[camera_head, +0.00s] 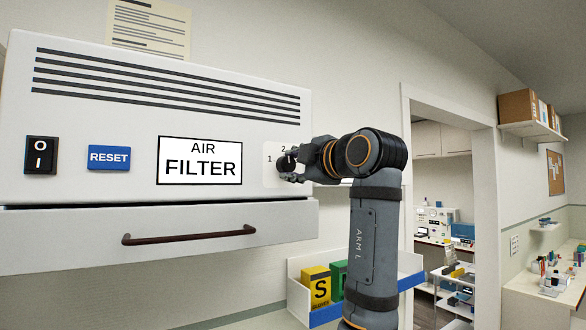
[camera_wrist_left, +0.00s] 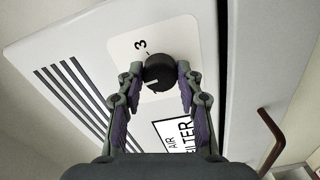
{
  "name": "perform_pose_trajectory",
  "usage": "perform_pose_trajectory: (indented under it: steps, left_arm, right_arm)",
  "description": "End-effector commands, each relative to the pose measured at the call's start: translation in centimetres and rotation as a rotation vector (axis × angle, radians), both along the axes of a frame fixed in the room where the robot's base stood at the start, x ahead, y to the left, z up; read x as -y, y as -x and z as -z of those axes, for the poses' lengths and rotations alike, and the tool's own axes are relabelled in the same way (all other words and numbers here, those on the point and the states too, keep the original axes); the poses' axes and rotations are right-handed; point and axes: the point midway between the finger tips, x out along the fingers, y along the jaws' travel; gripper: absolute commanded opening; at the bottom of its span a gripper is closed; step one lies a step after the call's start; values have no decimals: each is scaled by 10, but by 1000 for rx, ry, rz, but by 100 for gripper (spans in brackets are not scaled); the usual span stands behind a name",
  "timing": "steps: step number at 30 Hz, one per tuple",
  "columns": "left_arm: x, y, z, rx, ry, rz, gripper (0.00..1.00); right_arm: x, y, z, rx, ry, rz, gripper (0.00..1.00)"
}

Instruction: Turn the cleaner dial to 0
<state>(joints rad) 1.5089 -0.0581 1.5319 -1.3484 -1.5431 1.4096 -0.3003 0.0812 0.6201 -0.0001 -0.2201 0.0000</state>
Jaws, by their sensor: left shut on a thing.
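The cleaner dial (camera_head: 285,163) is a round black knob on a pale plate at the right end of the white air filter unit (camera_head: 85,125). In the head view the digits 1 and 2 show beside it. My left gripper (camera_head: 290,166) is at the dial, its fingers partly covering it. In the left wrist view the fingers of my left gripper (camera_wrist_left: 160,72) are shut on either side of the dial (camera_wrist_left: 159,68). A short white mark shows on the knob's face at its lower left, and a 3 is printed nearby. The 0 is not visible. My right gripper is out of view.
The unit has a black power switch (camera_head: 41,155), a blue RESET button (camera_head: 109,157) and a drawer with a dark handle (camera_head: 190,235). A white bin with yellow and green boxes (camera_head: 317,287) stands below, near my left arm. A doorway opens to the right.

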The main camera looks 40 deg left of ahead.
Motion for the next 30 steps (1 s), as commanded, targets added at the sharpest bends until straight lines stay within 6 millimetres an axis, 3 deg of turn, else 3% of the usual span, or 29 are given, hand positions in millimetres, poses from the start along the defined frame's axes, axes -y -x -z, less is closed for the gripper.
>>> perform_pose_trajectory:
  steps: [15,30]
  left_arm:
    - [0,-1,2,411,127,-3,4]
    - [0,-1,3,573,175,-4,4]
  right_arm:
    - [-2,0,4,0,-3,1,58]
    - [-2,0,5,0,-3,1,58]
